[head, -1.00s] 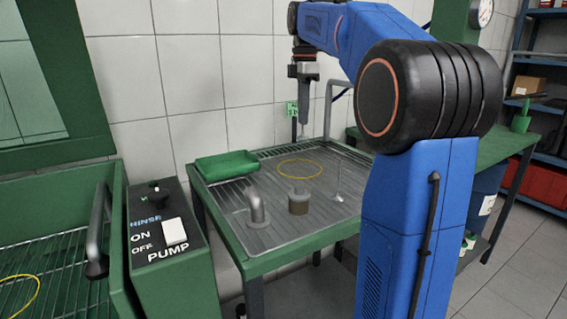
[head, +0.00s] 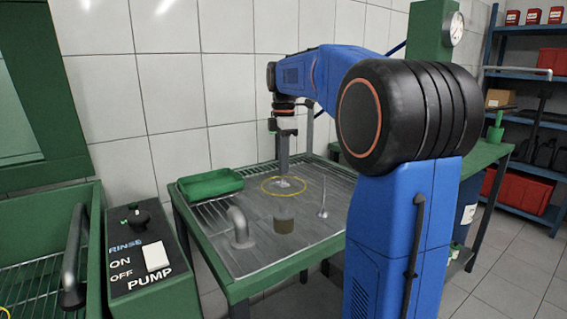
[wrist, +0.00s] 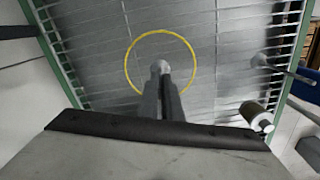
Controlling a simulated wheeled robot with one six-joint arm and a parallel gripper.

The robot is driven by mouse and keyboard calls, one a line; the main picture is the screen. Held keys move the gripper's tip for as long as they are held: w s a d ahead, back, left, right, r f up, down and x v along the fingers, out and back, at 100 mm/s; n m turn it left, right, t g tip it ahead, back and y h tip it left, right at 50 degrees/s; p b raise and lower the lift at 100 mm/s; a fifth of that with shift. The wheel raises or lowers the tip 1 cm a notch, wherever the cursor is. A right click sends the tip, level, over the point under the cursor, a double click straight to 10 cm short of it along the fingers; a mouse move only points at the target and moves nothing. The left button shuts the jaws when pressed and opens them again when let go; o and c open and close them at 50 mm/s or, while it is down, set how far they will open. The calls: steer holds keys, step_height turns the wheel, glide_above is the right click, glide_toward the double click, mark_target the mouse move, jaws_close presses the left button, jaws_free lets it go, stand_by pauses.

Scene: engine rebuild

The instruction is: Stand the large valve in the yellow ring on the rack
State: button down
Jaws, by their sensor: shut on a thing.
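My gripper (head: 284,176) points down over the yellow ring (head: 306,187) on the rack (head: 262,210). Its fingers (wrist: 163,92) are closed on the large valve, of which only a small pale grey part (head: 284,183) shows below them. In the wrist view the valve (wrist: 160,66) shows as a light tip just beyond the fingers, inside the outline of the yellow ring (wrist: 194,70). The fingers hide most of the valve. I cannot tell whether its lower end touches the rack.
A second, thin valve (head: 323,203) stands right of the ring. A green tray (head: 211,184) lies at the left. The wall is close behind.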

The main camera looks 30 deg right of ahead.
steer(key=shift+f, duration=0.1)
steer(key=c, duration=1.9)
jaws_free()
steer(key=shift+c, duration=0.2)
step_height(320, 180, up, 12)
steer(key=shift+r, duration=0.15)
steer(key=shift+s, duration=0.1)
